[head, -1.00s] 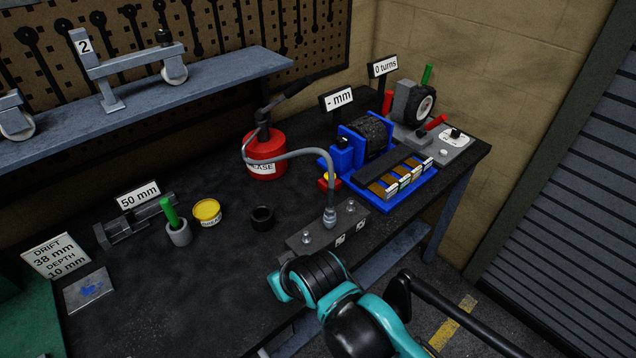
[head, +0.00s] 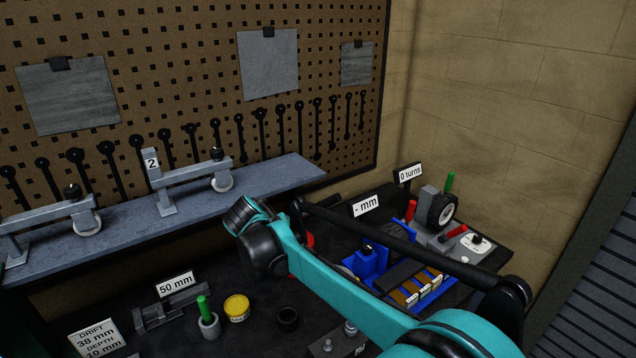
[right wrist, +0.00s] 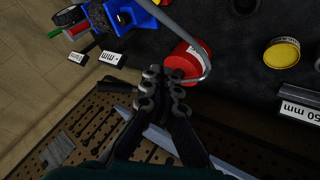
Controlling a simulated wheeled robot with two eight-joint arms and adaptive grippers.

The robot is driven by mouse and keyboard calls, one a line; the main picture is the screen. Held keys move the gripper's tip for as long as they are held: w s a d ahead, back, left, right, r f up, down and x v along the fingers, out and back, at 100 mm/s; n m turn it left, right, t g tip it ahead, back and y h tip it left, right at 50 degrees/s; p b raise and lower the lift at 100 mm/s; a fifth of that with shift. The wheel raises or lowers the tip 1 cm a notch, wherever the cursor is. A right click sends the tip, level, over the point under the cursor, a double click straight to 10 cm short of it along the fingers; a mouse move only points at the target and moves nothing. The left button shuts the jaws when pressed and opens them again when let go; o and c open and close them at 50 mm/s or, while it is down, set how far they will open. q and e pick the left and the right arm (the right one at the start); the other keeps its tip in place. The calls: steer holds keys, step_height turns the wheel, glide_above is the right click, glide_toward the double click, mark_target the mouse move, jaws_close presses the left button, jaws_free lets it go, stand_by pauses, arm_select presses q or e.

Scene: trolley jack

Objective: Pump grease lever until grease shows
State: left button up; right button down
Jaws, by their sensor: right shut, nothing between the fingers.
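The red grease can (right wrist: 186,60) is in the right wrist view, just beyond my right fingertips, with its grey hose (right wrist: 192,32) curving over it. In the head view only a sliver of red (head: 311,240) shows behind my right arm. A dark bar that looks like the pump lever (head: 345,194) shows above that arm. My right gripper (right wrist: 162,73) is shut and empty beside the can; I cannot tell whether it touches the lever. The grey block with the hose fitting (head: 350,329) is at the bottom of the head view. My left gripper is out of view.
A blue fixture (head: 372,262) and a wheel unit (head: 438,208) stand at the right of the bench. A shelf (head: 120,222) with caster brackets runs along the pegboard. A yellow tin (head: 237,307), a black ring (head: 288,318) and a green-handled tool (head: 206,318) stand in front.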

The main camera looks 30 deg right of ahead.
steer(key=w+d+r+m+g+h+p, duration=0.1)
steer(key=w+d+r+h+p, duration=0.1)
steer(key=w, duration=0.5)
steer(key=w+d+r+m+g+h+p, duration=0.1)
steer(key=w+d+r+m+h+p, duration=0.1)
steer(key=w+r+p, duration=0.3)
steer(key=w+h+p, duration=0.1)
steer(key=w+p, duration=0.1)
steer(key=w, duration=0.1)
steer(key=shift+w+d+r+m+h, duration=0.2)
steer(key=shift+d+m+h, duration=0.1)
steer(key=shift+d+h, duration=0.1)
steer(key=p, duration=0.2)
glide_above(317, 207)
steer(key=s+a, duration=0.1)
step_height(317, 207, down, 6)
steer(key=shift+s+d+f, duration=0.1)
steer(key=shift+s+f, duration=0.4)
steer(key=shift+f, duration=0.2)
steer(key=shift+s, duration=0.1)
